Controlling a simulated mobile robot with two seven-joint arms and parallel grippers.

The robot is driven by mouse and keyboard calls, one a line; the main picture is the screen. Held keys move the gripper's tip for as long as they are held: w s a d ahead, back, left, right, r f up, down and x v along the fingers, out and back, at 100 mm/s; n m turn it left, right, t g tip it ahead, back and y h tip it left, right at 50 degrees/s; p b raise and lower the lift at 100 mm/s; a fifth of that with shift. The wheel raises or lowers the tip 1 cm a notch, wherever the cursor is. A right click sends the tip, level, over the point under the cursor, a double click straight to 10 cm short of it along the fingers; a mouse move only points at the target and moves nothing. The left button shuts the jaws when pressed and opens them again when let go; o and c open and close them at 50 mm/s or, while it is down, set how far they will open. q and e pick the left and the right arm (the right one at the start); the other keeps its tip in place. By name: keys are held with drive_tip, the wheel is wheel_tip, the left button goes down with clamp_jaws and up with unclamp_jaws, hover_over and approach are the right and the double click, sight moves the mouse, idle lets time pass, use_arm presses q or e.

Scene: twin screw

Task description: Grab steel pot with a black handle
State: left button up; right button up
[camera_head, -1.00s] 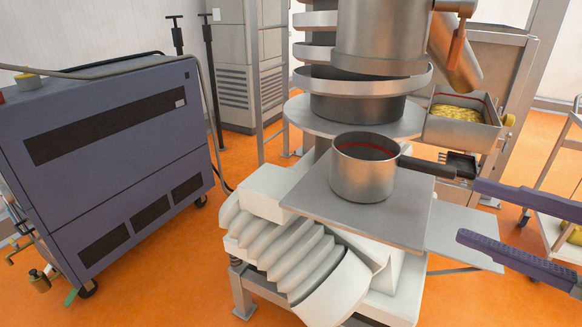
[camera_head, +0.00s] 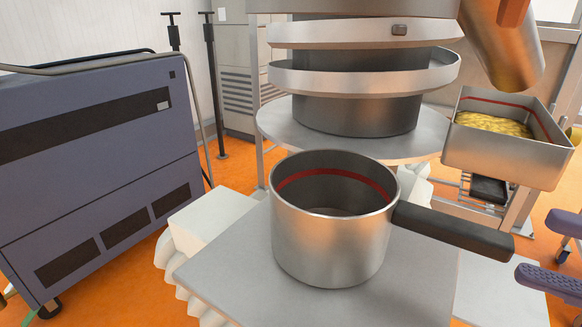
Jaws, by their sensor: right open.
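The steel pot (camera_head: 330,240) stands upright on a grey metal plate (camera_head: 225,275) in the middle of the view. A red line runs around its inside wall. Its black handle (camera_head: 455,231) points right and slightly towards me. My right gripper (camera_head: 520,247) comes in from the right edge with its two purple fingers apart. The fingers are just beyond the handle's end, one higher and one lower, and nothing is between them. My left gripper is not in view.
Behind the pot is a steel column with ring-shaped tracks (camera_head: 360,75) and a round base plate. A steel bin with yellow contents (camera_head: 510,145) hangs at the right. A blue-grey cabinet (camera_head: 95,170) stands at the left. Orange floor shows between them.

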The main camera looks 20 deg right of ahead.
sight(512, 248)
drive_tip(key=x, duration=0.4)
drive_tip(key=shift+a, duration=0.5)
drive_tip(key=x, duration=0.5)
drive_tip(key=shift+s+a, duration=0.1)
drive_tip(key=shift+a, duration=0.1)
clamp_jaws()
idle(0.7)
